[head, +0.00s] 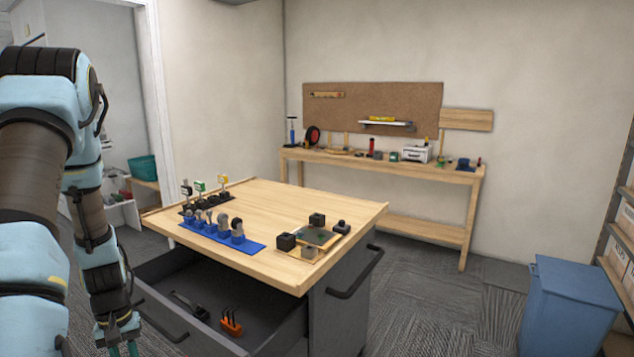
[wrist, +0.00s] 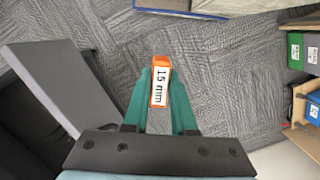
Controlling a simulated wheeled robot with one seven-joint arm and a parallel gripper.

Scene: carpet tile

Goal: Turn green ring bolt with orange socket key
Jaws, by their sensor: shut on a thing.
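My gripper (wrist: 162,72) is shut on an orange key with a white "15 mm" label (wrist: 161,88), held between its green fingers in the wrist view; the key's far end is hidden. In the head view my gripper (head: 124,349) is low at the left, beside the open drawer, cut by the bottom edge. On the bench, a green-marked upright piece (head: 199,186) stands in a row on a black base, between a white-and-green one and a yellow one. I cannot make out a ring bolt at this size.
The wooden bench top (head: 300,207) also bears a blue tray (head: 250,246) of grey-headed pieces and a board with black blocks (head: 310,238). The open drawer (head: 215,310) juts out in front, holding an orange item (head: 231,322). A blue bin (head: 570,300) stands right.

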